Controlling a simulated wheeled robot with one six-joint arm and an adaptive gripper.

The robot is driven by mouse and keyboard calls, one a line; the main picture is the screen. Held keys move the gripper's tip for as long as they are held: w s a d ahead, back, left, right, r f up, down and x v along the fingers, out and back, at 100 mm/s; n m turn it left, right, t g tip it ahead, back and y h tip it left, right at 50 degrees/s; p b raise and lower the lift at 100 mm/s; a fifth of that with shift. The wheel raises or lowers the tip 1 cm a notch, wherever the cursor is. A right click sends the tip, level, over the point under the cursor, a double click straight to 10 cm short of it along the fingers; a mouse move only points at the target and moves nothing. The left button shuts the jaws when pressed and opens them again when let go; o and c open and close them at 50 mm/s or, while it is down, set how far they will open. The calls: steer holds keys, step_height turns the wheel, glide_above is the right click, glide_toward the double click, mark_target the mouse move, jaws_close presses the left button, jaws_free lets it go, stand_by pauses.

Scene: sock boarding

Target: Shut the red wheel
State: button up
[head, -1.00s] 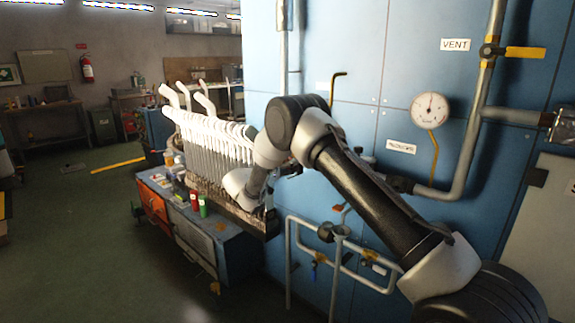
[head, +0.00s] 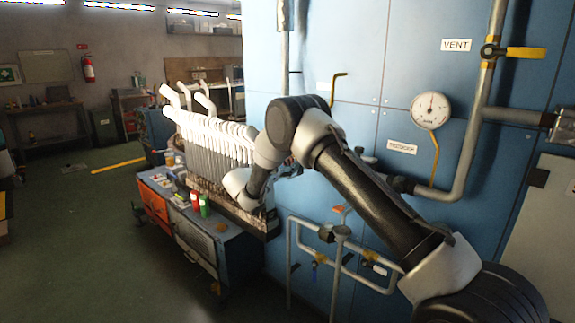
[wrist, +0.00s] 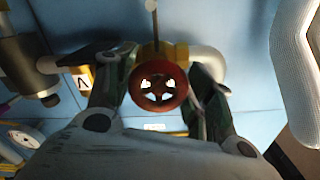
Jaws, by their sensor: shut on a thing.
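The red wheel (wrist: 158,84) shows in the wrist view as a small round spoked handwheel on a brass-coloured valve body on the blue panel. My gripper (wrist: 160,88) has one finger on each side of the wheel and is shut on it. In the head view my gripper is hidden behind my own arm, and I cannot make out the red wheel there.
A pale pipe (wrist: 208,62) runs from the valve. White sock forms (head: 215,140) stand in a row on the bench (head: 190,240), left of my arm. A gauge (head: 430,110) and a yellow-handled valve (head: 525,53) are on the blue panel at right.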

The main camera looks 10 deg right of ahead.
steer(key=shift+f, duration=0.15)
steer(key=o, duration=1)
steer(key=shift+o, duration=0.2)
steer(key=shift+a, duration=0.1)
steer(key=v, duration=1.2)
